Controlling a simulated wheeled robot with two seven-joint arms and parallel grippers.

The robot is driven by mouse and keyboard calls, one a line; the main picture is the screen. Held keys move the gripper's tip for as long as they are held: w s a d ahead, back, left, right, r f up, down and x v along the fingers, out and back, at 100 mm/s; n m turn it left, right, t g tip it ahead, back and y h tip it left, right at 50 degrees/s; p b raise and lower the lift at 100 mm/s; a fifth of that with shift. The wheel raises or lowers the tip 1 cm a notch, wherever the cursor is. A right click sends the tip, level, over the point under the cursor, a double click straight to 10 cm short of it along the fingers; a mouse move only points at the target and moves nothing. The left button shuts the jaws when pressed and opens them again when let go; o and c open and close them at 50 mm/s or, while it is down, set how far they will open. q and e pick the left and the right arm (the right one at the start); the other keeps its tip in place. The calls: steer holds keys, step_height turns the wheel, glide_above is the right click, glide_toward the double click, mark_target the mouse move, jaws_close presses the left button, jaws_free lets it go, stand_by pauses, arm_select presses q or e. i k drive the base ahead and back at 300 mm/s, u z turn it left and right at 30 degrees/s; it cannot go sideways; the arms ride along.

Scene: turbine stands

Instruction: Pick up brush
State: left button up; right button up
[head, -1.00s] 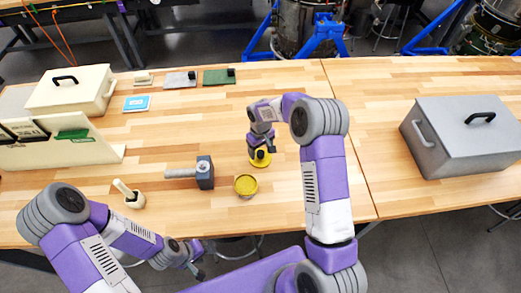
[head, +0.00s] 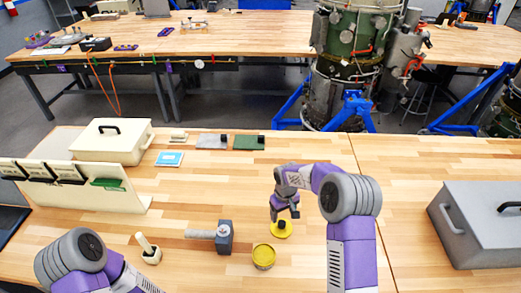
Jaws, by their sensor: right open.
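No plainly brush-shaped tool can be made out. A yellow disc with a dark knob (head: 281,230) lies on the wooden bench, just behind an open-looking yellow can (head: 263,257); it may be the brush's lid, but I cannot tell. My right gripper (head: 285,214) points down just above the disc, open, with nothing seen between its fingers. A pale-handled tool (head: 149,246) leans in a small cup at the left; its kind is unclear. My left arm shows at the lower left, but its gripper is outside the picture.
A grey-headed mallet (head: 223,237) lies left of the can. A cream lidded box (head: 112,143), a cream rack (head: 85,193) and a blue card (head: 169,158) are at the left. A grey metal box (head: 480,222) stands at the right. The bench's middle is largely clear.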

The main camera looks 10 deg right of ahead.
mark_target(139, 236)
steer(key=k, duration=1)
